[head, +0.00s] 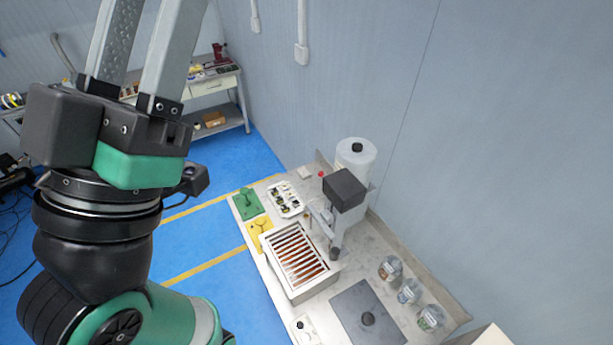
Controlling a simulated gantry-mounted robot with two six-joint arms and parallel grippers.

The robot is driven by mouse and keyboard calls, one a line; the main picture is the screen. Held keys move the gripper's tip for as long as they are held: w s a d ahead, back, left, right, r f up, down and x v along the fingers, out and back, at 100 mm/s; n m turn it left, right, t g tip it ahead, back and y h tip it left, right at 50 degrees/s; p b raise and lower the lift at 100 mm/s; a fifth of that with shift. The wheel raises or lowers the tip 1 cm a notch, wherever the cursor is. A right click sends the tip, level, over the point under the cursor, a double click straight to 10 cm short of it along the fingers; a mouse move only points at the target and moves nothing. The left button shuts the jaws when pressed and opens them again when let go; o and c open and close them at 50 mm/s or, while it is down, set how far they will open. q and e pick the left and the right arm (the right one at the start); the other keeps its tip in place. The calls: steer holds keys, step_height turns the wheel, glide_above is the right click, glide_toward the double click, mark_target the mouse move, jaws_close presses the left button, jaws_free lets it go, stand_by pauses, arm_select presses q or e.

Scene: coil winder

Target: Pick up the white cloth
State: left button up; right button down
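I cannot make out a white cloth for certain. A small pale flat piece (304,173) lies at the back of the workbench (385,240), and it is too small to identify. Another white piece (308,333) with a dark spot is at the bench's front edge, partly cut off by the frame. My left gripper (150,40) fills the left of the head view, pointing up, away from the bench. Its two fingers stand apart with nothing seen between them; their tips are beyond the top edge. My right gripper is not in view.
The bench carries a slotted box (297,257), a winder with a black head (345,190), a white spool (356,157), a grey plate (368,315), several jars (409,291), and green (246,204) and yellow (259,230) blocks. A shelf (215,85) stands behind. Blue floor lies left of the bench.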

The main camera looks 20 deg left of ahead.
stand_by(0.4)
arm_select(q)
steer(key=o, duration=0.8)
